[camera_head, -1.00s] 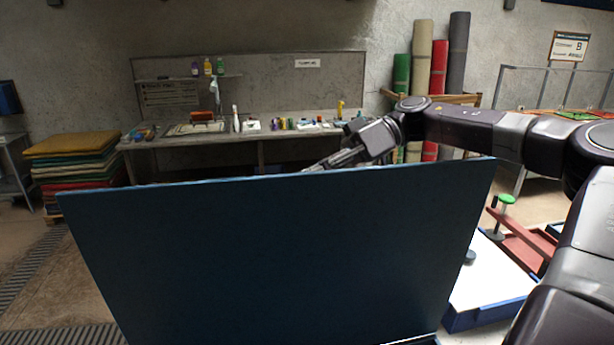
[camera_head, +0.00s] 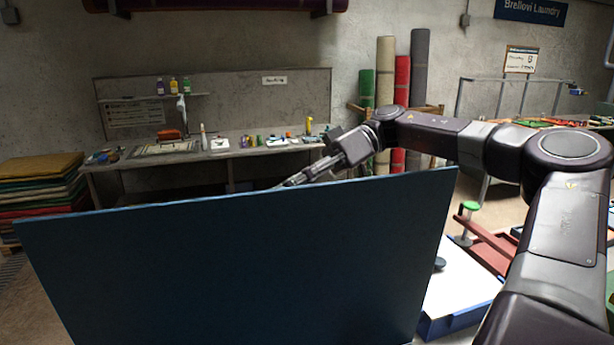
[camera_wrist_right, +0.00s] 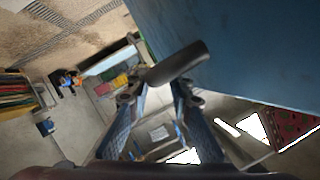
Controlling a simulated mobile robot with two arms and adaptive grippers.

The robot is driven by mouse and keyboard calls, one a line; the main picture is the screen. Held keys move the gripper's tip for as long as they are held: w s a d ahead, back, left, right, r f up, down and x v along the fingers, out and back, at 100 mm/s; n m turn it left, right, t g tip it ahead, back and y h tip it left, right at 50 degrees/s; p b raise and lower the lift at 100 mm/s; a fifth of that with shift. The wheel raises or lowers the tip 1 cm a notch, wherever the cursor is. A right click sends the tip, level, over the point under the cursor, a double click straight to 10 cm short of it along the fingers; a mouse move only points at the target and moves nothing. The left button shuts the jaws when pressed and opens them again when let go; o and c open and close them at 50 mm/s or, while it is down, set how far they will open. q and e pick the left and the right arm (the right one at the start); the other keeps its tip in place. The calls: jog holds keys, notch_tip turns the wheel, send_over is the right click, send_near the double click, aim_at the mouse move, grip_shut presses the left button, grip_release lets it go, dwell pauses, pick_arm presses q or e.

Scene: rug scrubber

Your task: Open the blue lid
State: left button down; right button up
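The blue lid (camera_head: 240,265) is a large flat panel standing steeply raised in front of me in the head view. In the right wrist view, its blue face (camera_wrist_right: 245,45) fills the upper right. A dark rounded handle (camera_wrist_right: 178,64) shows against the lid there. My right gripper (camera_head: 284,185) reaches over to the far side of the lid's top edge, its tips partly hidden. In the right wrist view, its fingers (camera_wrist_right: 158,92) are spread, with the handle just beyond or at the tips; contact is unclear. My left gripper is not in view.
A white surface with a blue rim (camera_head: 458,290) lies right of the lid. A red frame (camera_head: 485,245) stands beyond it. A workbench (camera_head: 230,155) runs along the back wall. Stacked mats (camera_head: 40,190) stand at left and rolled rugs (camera_head: 402,90) at the back.

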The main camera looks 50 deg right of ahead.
jog(key=v, duration=0.9)
jog(key=shift+f, duration=0.2)
jog(key=shift+w, duration=0.1)
